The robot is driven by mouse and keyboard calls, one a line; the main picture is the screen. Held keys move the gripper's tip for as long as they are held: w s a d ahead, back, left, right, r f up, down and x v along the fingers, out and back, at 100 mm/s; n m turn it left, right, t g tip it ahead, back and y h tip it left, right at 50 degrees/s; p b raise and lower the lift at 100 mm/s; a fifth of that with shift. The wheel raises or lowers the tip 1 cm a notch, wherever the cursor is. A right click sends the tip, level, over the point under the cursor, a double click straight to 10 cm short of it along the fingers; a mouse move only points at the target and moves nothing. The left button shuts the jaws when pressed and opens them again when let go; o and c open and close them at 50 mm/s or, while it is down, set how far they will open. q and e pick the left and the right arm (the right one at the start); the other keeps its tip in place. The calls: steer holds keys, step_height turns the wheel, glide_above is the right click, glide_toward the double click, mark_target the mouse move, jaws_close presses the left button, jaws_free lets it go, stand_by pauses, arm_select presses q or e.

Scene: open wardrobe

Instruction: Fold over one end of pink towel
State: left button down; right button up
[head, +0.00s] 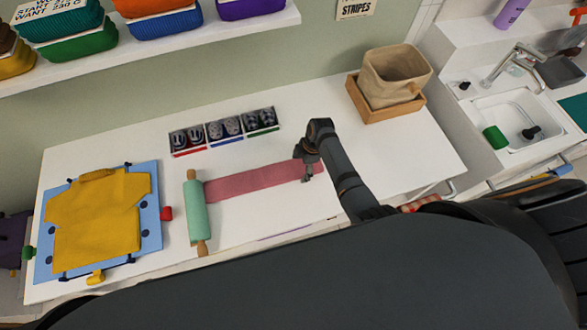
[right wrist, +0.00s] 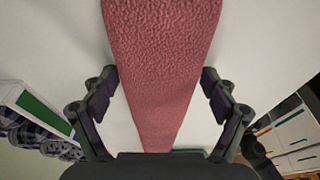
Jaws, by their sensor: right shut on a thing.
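The pink towel (head: 250,182) lies as a long flat strip on the white counter. A rolling pin (head: 195,208) with a teal barrel and wooden handles lies across its left end. My right gripper (head: 308,174) is at the towel's right end and is shut on it. In the right wrist view, the towel (right wrist: 160,60) runs between the two fingers of the right gripper (right wrist: 158,88); the exact contact is hard to see. My left gripper is not in view.
Dark patterned rolled items sit in a divided box (head: 226,141) behind the towel. A yellow shirt (head: 98,222) lies on a blue board (head: 152,205) at left. A beige basket (head: 395,78) in a wooden tray stands at back right. A sink (head: 505,125) is further right.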

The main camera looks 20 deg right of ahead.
mark_target(299, 167)
steer(key=r+p, duration=0.1)
steer(key=r+h+p, duration=0.1)
steer(key=p, duration=0.2)
steer(key=shift+a+r+h, duration=0.25)
steer(key=shift+r+h, duration=0.15)
steer(key=shift+c, duration=1.1)
steer(key=shift+r, duration=0.1)
steer(key=shift+h, duration=0.3)
